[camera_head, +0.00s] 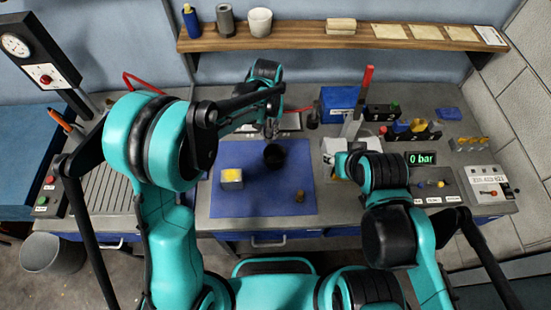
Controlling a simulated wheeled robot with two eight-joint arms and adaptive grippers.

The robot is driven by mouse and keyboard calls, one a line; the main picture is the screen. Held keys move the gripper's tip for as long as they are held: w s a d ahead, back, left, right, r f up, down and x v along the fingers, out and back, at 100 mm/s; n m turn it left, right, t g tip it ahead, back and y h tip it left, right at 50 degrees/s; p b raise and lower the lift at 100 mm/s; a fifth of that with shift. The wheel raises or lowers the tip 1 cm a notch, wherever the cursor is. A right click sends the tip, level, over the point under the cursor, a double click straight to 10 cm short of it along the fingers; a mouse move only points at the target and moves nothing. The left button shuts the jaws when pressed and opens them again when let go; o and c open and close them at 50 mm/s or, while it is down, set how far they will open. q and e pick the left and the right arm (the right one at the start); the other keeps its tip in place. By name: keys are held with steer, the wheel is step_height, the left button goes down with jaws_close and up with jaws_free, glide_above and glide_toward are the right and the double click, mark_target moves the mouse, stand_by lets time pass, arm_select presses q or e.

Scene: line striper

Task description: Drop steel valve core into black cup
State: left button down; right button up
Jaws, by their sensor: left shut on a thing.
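The black cup (274,156) stands on the blue mat (255,200), near its back edge. My left gripper (271,130) points down just above and behind the cup, in front of a grey plate. It is small and dark in the view, with its fingers close together, shut on the steel valve core. The core itself is too small and too covered by the fingers to make out. My right arm is bent at the right, in front of the white press, and its gripper cannot be made out.
A yellow-and-white block (232,179) and a small brass piece (300,196) lie on the mat. A press with a red lever (366,78) stands to the right, near a blue box (341,101) and a pressure display (422,159). The mat's front middle is clear.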

arm_select(q)
steer(key=shift+f+b, duration=1)
steer(key=shift+f, duration=1)
steer(key=c, duration=1.3)
jaws_free()
steer(key=shift+c, duration=0.2)
steer(key=shift+r, duration=0.1)
step_height(320, 180, up, 12)
steer(key=shift+f, duration=0.1)
